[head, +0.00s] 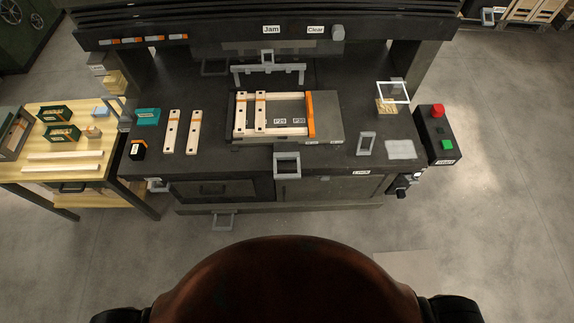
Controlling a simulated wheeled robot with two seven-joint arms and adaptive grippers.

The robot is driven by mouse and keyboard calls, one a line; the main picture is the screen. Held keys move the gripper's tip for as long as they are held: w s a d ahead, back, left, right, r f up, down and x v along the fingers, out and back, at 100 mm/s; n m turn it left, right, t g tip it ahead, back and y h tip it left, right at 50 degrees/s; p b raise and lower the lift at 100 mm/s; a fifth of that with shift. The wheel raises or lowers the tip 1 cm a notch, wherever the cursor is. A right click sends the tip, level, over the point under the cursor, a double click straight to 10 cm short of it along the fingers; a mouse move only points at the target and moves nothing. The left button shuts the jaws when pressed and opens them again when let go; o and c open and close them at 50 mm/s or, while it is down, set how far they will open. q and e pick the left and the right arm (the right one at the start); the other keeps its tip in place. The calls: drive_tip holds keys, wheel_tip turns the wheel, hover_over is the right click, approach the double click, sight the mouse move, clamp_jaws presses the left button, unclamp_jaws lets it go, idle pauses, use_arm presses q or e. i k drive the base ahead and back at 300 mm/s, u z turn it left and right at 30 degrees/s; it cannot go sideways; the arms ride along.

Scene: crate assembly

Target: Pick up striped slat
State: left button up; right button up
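Two light wooden slats, a left one (172,131) and a right one (194,132), lie side by side on the dark bench top, left of the fixture. Each has small dark spots; at this size I cannot tell which slat is striped. A wooden crate frame (285,131) with an orange end piece (310,115) sits on the grey fixture plate (329,122). Two more slats, a left one (240,115) and a right one (260,115), lie across its left part. Neither of my grippers is in view.
A teal box (148,117) and a black-and-orange block (138,150) are left of the loose slats. A control box (443,148) with red and green buttons is at the bench's right end. A wooden side table (75,190) holds bins and strips. Floor in front is open.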

sight(196, 120)
drive_tip(key=k, duration=0.5)
drive_tip(key=u, duration=1.5)
drive_tip(key=i, duration=1.1)
drive_tip(key=z, duration=1.05)
